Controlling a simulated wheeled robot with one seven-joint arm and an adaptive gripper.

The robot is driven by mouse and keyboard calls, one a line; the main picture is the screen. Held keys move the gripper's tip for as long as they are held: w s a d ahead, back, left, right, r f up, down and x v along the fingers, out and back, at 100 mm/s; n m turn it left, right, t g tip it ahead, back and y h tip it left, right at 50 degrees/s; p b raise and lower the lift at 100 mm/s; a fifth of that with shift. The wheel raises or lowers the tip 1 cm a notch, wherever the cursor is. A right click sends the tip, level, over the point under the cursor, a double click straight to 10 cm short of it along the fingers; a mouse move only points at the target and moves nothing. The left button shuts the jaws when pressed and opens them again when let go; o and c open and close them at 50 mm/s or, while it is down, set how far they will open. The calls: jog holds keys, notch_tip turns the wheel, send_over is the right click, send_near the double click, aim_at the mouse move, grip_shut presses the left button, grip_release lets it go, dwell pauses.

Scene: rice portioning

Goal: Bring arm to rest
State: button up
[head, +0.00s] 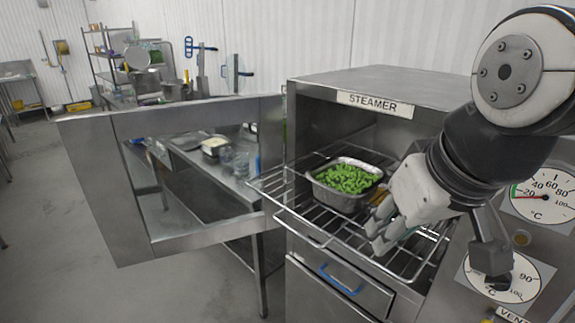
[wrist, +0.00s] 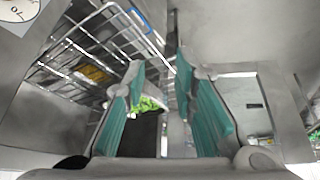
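My gripper (head: 385,238) hangs over the right front of the wire rack, just right of a metal pan of green vegetables (head: 345,177). In the wrist view its two teal-padded fingers (wrist: 160,62) stand apart with nothing held between them. The pan (head: 338,200) sits upright on the pulled-out rack (head: 300,228) in the open steamer (head: 380,92). Some of the green vegetables show beside the left finger in the wrist view (wrist: 150,104). Whether a finger touches the pan or rack cannot be told.
The steamer door (head: 90,190) stands open to the left. Gauges (head: 545,195) and a knob (head: 490,258) are on the panel at right, close to my arm. A blue-handled drawer (head: 340,285) is below the rack. A steel table with a container (head: 214,146) stands behind the door.

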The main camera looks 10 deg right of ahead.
jog(key=s, duration=0.1)
jog(key=s+f+m, duration=0.1)
jog(key=shift+s+d+f, duration=0.1)
jog(key=shift+s, duration=0.3)
dwell(0.8)
